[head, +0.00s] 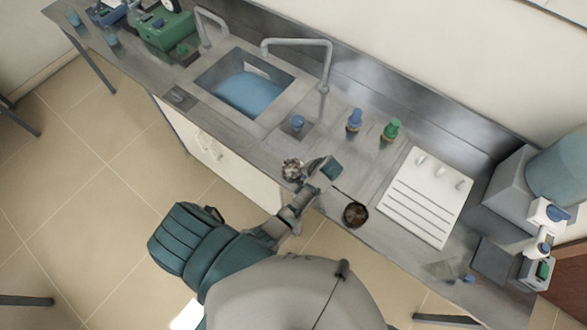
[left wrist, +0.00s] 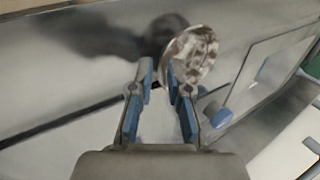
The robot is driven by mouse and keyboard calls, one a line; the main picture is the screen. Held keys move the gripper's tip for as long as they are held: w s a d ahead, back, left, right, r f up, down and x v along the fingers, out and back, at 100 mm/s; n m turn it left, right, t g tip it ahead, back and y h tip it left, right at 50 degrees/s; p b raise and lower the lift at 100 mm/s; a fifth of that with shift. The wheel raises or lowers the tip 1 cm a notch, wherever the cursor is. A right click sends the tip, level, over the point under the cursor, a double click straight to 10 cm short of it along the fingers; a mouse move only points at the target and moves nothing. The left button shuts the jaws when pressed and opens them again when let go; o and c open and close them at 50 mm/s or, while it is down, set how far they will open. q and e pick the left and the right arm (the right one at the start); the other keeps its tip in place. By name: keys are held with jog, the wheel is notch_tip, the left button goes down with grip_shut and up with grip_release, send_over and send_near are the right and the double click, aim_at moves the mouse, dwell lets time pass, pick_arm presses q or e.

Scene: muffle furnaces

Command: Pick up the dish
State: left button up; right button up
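The dish (head: 293,170) is small, round and whitish with brown speckles. In the head view it shows at the front edge of the counter, beside the end of my left arm. In the left wrist view the dish (left wrist: 192,55) is tilted at the fingertips, with its lower left rim at the narrow gap between them. My left gripper (left wrist: 158,70) appears shut on this rim. A dark shadow lies on the grey counter to the left of the dish, apart from it, so the dish seems raised. In the head view the fingers are hard to make out. My right gripper is not in view.
A dark brown round bowl (head: 355,214) stands on the counter (head: 345,178). A white grooved board (head: 427,196) lies to its right. Blue (head: 354,121) and green (head: 390,130) fittings and the sink (head: 243,88) are behind. Grey equipment (head: 512,190) stands at the right end.

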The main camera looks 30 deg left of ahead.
pick_arm(q)
jog(key=shift+x, duration=0.95)
jog(key=shift+a, duration=0.1)
grip_shut()
jog(key=shift+w, duration=0.1)
jog(key=shift+r, duration=0.2)
